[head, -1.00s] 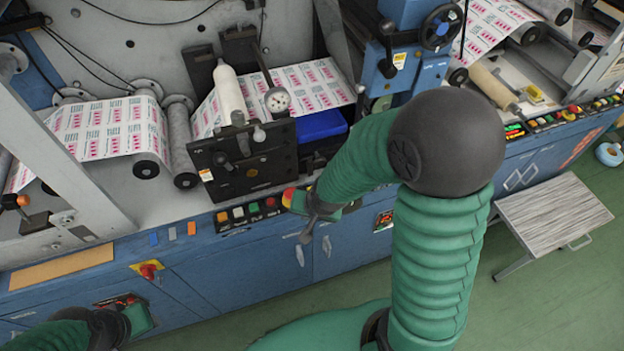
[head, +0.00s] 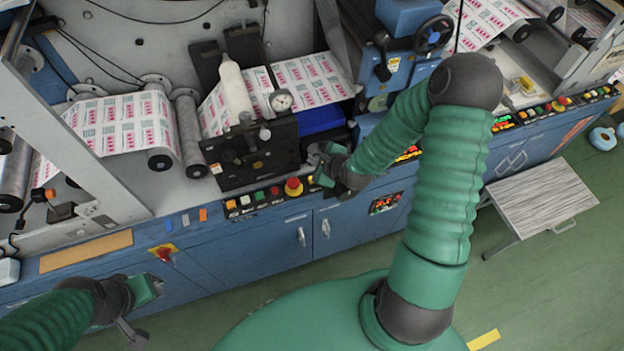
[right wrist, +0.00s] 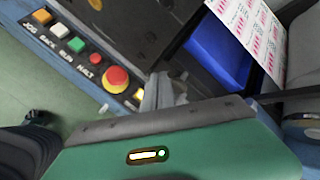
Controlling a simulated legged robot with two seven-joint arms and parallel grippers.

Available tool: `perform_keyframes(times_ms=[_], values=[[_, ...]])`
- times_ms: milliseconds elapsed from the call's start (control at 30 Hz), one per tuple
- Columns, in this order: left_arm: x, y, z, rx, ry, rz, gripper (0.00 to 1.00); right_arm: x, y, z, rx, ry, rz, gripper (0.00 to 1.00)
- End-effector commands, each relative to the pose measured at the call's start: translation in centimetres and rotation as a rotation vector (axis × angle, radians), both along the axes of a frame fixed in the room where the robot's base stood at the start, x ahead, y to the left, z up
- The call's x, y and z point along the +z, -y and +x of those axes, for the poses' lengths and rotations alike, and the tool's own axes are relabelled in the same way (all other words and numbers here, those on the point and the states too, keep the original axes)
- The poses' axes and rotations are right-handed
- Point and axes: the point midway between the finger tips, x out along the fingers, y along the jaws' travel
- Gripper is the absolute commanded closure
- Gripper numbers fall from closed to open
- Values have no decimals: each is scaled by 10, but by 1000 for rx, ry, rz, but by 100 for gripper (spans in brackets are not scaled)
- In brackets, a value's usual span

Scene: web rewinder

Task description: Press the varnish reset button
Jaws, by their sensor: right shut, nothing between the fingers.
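A row of push buttons runs along the front edge of the blue machine. In the right wrist view it has an orange button (right wrist: 42,16), a white button (right wrist: 59,30), a green button (right wrist: 76,45), a small red button (right wrist: 96,59) and a large red mushroom button (right wrist: 115,80). A small pale lit button (right wrist: 138,93) sits right beside my right fingertips. I cannot read a varnish label on any of them. My right gripper (head: 319,158) is shut and empty, just right of the mushroom button (head: 293,187); contact cannot be told. My left gripper (head: 145,305) is low at left, its jaws unclear.
A black block with a dial gauge (head: 280,100) stands behind the buttons. A blue tray (head: 320,118) lies behind my right gripper. Another button panel (head: 560,105) runs along the right. A grey step (head: 540,200) stands on the open green floor.

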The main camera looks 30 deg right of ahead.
Motion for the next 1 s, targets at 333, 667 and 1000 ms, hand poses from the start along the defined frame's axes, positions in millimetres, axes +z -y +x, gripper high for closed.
perform_keyframes(times_ms=[333, 667, 1000], values=[[-59, 0, 0, 0, 0, 0, 64, -56, -1, 0, 3, -1, -2, 100], [-72, 0, 0, 0, 0, 0, 64, -77, 0, 0, 1, -1, 0, 100], [-71, 0, 0, 0, 0, 0, 64, -77, 0, 0, 1, -1, -1, 100]])
